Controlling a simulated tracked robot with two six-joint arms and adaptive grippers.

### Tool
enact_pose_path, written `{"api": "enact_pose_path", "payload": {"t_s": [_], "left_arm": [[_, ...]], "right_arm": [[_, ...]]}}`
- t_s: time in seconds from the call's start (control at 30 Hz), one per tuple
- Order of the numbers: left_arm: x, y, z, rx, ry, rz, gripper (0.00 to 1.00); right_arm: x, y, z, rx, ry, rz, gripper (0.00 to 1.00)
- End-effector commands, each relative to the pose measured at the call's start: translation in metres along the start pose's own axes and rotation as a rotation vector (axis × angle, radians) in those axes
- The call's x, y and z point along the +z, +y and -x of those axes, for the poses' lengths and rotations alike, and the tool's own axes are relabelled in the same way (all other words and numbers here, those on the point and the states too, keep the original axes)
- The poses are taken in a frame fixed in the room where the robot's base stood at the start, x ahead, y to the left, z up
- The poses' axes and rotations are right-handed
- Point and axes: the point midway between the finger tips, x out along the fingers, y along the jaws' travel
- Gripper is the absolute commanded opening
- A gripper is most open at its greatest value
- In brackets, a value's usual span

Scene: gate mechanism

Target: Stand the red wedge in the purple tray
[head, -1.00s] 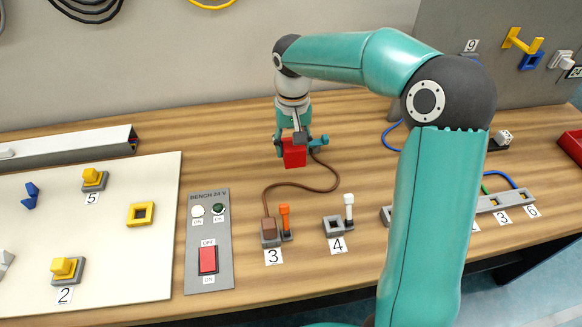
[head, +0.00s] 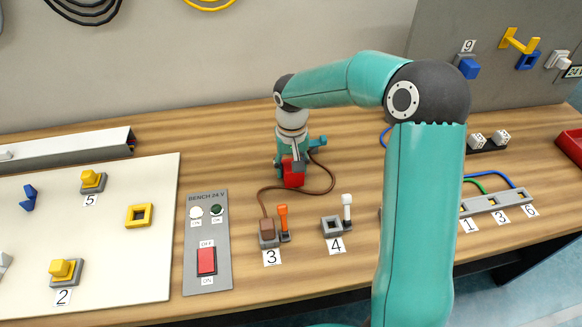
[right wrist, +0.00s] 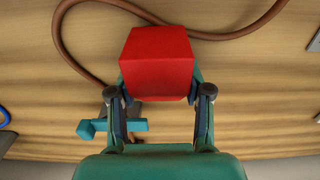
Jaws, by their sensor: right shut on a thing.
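A red block (head: 292,174), which I take for the red wedge, is at the back middle of the bench in the head view. My right gripper (head: 291,160) is shut on it from above and partly covers it. In the right wrist view the red wedge (right wrist: 157,62) sits between the two fingertips of my right gripper (right wrist: 160,92), over the wood bench. I cannot tell whether it touches the bench. I see no purple tray in either view. My left gripper is not in view.
A brown cable (head: 330,185) loops close beside the held block, ending at socket 3 (head: 268,238). The switch panel (head: 208,245) and white board (head: 110,225) lie to the left. A red tray-like thing (head: 573,146) is at the right edge. Bare wood lies behind the gripper.

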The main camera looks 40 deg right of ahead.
Motion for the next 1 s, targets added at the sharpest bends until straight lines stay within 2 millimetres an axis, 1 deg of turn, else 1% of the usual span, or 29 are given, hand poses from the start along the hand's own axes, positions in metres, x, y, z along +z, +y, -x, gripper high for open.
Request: {"api": "enact_pose_path", "payload": {"t_s": [0.03, 0.07, 0.1, 0.17, 0.2, 0.23, 0.53, 0.63, 0.67, 0.77, 0.83, 1.0], "left_arm": [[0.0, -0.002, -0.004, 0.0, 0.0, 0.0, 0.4], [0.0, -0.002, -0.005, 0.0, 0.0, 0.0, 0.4], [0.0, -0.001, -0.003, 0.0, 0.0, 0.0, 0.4], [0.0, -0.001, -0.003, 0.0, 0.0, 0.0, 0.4], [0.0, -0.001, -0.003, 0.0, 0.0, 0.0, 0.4], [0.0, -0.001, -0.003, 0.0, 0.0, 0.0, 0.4], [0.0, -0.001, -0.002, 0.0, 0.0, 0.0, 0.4], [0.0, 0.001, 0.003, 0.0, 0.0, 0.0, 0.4], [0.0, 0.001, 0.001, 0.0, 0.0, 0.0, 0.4], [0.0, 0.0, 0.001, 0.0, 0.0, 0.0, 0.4], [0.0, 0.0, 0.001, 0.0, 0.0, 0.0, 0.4], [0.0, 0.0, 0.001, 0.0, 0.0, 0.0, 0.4]], "right_arm": [[0.005, -0.003, -0.01, -0.002, -0.018, 0.001, 0.0], [0.005, -0.003, -0.011, -0.002, -0.019, 0.001, 0.0], [0.005, -0.003, -0.01, -0.001, -0.02, 0.002, 0.56], [0.005, -0.003, -0.009, -0.001, -0.019, 0.002, 0.66], [0.005, -0.003, -0.009, -0.001, -0.018, 0.002, 0.72], [0.004, -0.002, -0.008, -0.001, -0.017, 0.002, 0.74], [0.003, -0.002, -0.005, 0.0, -0.011, 0.002, 0.74], [0.003, -0.002, 0.0, 0.0, -0.01, 0.002, 0.74], [0.002, -0.002, 0.002, -0.001, -0.008, 0.002, 0.74], [0.001, -0.002, 0.014, -0.001, -0.005, 0.001, 0.74], [0.001, -0.002, 0.026, -0.002, -0.005, 0.003, 0.74], [0.001, -0.002, 0.062, -0.002, -0.004, 0.002, 0.74]]}}
